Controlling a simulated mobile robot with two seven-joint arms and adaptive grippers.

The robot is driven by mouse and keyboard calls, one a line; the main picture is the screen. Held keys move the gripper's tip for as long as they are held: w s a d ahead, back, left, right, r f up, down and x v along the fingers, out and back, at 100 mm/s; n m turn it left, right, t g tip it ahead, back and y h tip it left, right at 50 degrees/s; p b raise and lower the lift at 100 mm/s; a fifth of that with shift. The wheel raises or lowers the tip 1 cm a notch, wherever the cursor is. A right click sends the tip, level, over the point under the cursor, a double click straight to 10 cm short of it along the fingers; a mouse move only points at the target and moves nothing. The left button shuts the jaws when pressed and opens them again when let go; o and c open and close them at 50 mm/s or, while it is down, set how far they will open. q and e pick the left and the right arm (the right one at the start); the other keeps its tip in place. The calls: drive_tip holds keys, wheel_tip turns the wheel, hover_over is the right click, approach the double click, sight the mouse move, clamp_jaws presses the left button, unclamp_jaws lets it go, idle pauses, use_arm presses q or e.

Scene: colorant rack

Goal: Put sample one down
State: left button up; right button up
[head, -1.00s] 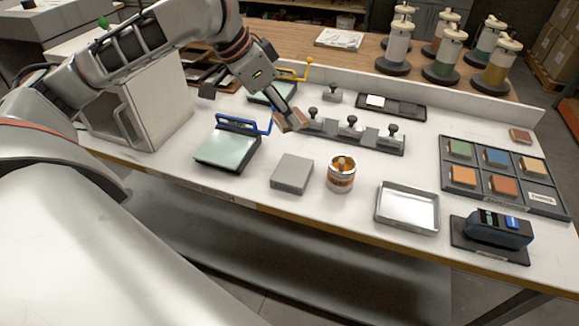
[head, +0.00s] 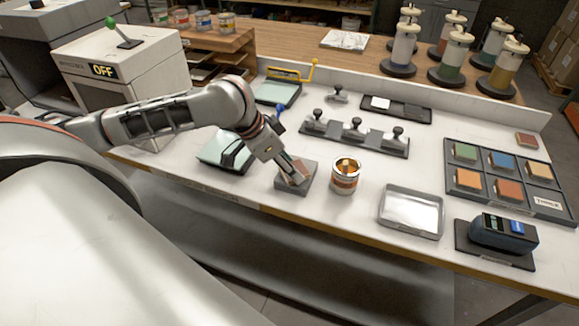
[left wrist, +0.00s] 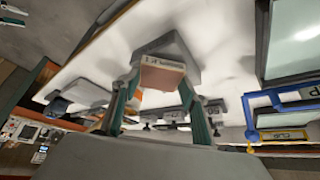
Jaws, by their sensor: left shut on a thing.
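My left gripper (head: 293,172) is shut on sample one (head: 303,170), a small flat reddish-brown tile. It is over the square grey block (head: 291,189) near the table's front edge. In the left wrist view the tile (left wrist: 162,78) sits between the two fingers, with a pale lettered strip along its edge, and the grey block (left wrist: 184,50) shows behind it. I cannot tell whether the tile touches the block. My right gripper is out of view.
An open can (head: 345,179) stands close right of the block. A metal tray (head: 411,232) and a dark handheld device (head: 503,234) are farther right. A glass-plated clip stand (head: 213,150) is left, partly behind my arm. A weight rack (head: 375,149) is behind.

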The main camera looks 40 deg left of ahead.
use_arm(q)
drive_tip(key=shift+f, duration=0.3)
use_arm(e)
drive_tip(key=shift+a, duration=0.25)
use_arm(q)
drive_tip(key=o, duration=1)
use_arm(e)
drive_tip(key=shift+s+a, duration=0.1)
use_arm(q)
drive_tip(key=shift+v, duration=6.05)
drive_tip(key=shift+a, duration=0.1)
